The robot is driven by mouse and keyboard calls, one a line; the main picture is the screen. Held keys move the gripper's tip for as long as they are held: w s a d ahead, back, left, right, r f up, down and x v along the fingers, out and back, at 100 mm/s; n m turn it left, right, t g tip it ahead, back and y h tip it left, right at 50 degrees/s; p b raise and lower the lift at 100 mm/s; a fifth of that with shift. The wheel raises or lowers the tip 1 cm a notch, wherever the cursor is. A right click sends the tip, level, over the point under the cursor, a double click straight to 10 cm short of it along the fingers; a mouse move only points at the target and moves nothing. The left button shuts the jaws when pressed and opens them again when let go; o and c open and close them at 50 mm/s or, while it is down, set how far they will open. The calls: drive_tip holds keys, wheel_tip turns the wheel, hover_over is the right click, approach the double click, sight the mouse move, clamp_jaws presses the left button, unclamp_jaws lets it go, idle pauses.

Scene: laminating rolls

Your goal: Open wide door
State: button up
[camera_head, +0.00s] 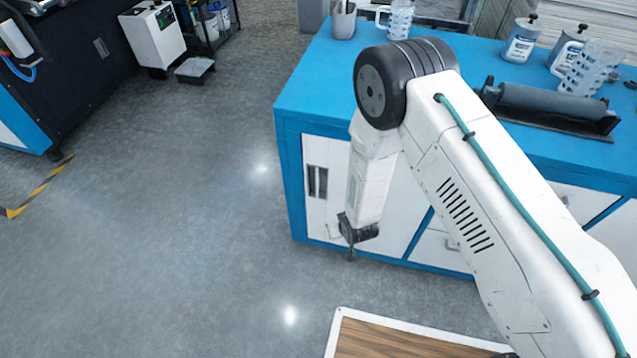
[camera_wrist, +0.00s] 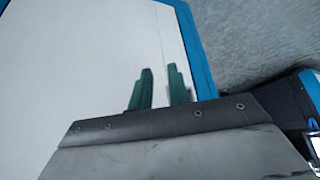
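The wide white door (camera_head: 394,208) is on the blue-framed cabinet's front, partly hidden behind my arm. It looks closed. A dark upright slot (camera_head: 317,182) shows on the white front to its left. My gripper (camera_head: 350,254) hangs low in front of the cabinet, near its bottom edge. In the wrist view, a white panel (camera_wrist: 75,60) with a blue edge fills the left side. My gripper's two dark green fingers (camera_wrist: 163,88) stand apart in front of it, with a gap between them. I see nothing held. I cannot tell whether the fingers touch the panel.
The blue worktop (camera_head: 312,85) carries a grey roller (camera_head: 553,101), jars and mesh cups. A wood-topped, white-edged surface (camera_head: 400,343) lies at the bottom. A white machine (camera_head: 153,38) stands at the back left. The grey floor (camera_head: 190,220) left of the cabinet is clear.

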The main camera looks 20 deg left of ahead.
wheel_tip(320, 180, down, 5)
drive_tip(key=a+t+y, duration=0.2)
drive_tip(key=a+t, duration=0.1)
drive_tip(key=t+y, duration=0.5)
drive_tip(key=t, duration=0.2)
approach(317, 181)
drive_tip(key=w, duration=0.1)
drive_tip(key=x, duration=0.8)
drive_tip(key=shift+a, duration=0.2)
drive_tip(key=shift+s+r, duration=0.1)
clamp_jaws()
